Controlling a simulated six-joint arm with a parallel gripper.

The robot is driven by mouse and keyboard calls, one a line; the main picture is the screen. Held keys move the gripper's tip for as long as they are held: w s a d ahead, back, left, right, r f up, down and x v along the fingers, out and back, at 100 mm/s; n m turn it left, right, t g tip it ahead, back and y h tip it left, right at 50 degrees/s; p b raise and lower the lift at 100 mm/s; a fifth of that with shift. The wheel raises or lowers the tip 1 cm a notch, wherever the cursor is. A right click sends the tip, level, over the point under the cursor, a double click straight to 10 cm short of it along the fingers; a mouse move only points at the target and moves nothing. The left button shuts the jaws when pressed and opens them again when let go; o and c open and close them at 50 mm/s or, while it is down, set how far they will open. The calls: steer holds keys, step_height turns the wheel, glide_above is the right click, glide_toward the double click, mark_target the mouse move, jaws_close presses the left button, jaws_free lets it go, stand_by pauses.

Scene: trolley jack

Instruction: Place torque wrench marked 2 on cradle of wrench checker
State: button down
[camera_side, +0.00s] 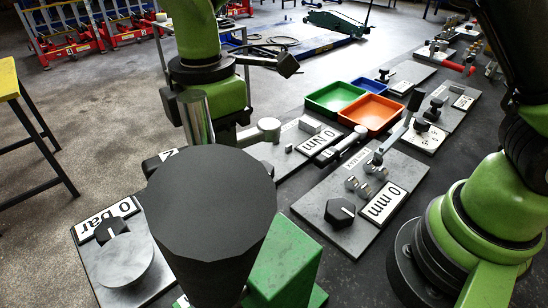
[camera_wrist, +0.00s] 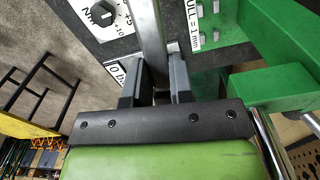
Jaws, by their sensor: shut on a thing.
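My gripper (camera_wrist: 156,70) is shut on a grey metal bar (camera_wrist: 150,30) in the wrist view. The bar runs away from the jaws toward the top edge. I see no number on it, so I cannot tell whether it is torque wrench 2. In the side view my green wrist (camera_side: 205,70) is at upper left, and the jaws are hidden. The board with the 0 Nm label (camera_side: 318,140) is the likely wrench checker. A dark-handled tool or bar (camera_side: 341,147) lies near its right side. The cradle cannot be made out clearly.
A large dark faceted block (camera_side: 210,195) and a green block (camera_side: 285,262) fill the near foreground. The 0 bar board (camera_side: 155,285) is left; the 0 mm board (camera_side: 310,208) is right of centre. Green (camera_side: 335,93) and orange (camera_side: 371,113) trays stand behind.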

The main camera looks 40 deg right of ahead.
steer(key=d+r+m, duration=0.3)
steer(key=d+m, duration=1.4)
steer(key=d, duration=0.2)
steer(key=a+f+n, duration=0.1)
steer(key=a+n, duration=0.5)
steer(key=a, duration=0.1)
steer(key=a+f+n, duration=0.1)
steer(key=a+n, duration=0.5)
steer(key=a, duration=0.1)
steer(key=a+f+n, duration=0.1)
steer(key=a+n, duration=0.5)
steer(key=shift+s+a+f, duration=0.15)
steer(key=shift+s+a, duration=0.15)
steer(key=shift+a, duration=0.1)
step_height(320, 180, down, 18)
steer(key=shift+r, duration=0.2)
steer(key=shift+f, duration=0.25)
